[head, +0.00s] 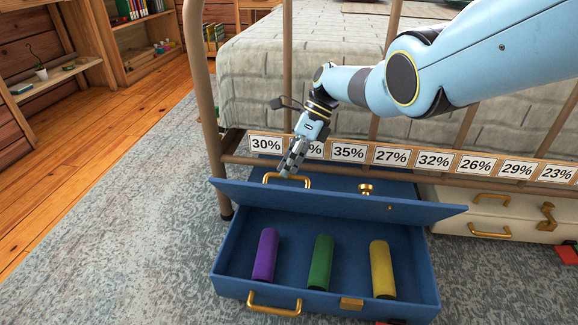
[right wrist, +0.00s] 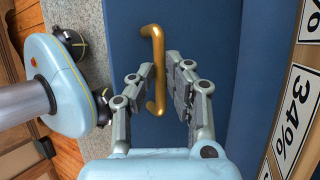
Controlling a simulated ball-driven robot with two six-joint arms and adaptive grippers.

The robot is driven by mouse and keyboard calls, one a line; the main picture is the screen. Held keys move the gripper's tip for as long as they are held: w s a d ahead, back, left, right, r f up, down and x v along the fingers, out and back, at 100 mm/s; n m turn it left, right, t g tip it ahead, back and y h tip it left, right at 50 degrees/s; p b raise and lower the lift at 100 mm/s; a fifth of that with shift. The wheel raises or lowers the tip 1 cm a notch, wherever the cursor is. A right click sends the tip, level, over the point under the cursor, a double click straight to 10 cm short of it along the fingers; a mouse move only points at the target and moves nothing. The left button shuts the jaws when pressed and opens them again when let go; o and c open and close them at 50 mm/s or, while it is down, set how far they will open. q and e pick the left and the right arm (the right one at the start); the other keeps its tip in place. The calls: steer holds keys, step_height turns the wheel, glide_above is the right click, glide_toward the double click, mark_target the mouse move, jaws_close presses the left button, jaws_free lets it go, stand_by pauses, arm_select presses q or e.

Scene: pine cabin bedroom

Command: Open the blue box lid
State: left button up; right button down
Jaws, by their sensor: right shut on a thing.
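The blue box (head: 225,262) sits on the rug at the foot of the bed, with its inside in view from above. Its blue lid (head: 330,203) is raised and tilted over the back part of the box. A gold handle (head: 300,178) and a gold knob (head: 366,188) are on the lid. My right gripper (head: 288,172) reaches down from the upper right and is shut on the handle. The handle (right wrist: 157,70) also shows between the fingers in the right wrist view. My left gripper is out of view.
In the box lie purple (head: 265,256), green (head: 321,262) and yellow (head: 382,268) cylinders. The bed's metal frame (head: 210,120), with several percentage cards (head: 348,153), rises close behind the lid. A cream case (head: 485,213) stands at right. The rug (head: 120,220) at left is clear.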

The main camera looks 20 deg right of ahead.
steer(key=shift+r, duration=0.1)
stand_by(0.3)
steer(key=c, duration=1.3)
jaws_free()
steer(key=shift+c, duration=0.2)
steer(key=v, duration=1.2)
steer(key=shift+c, duration=0.4)
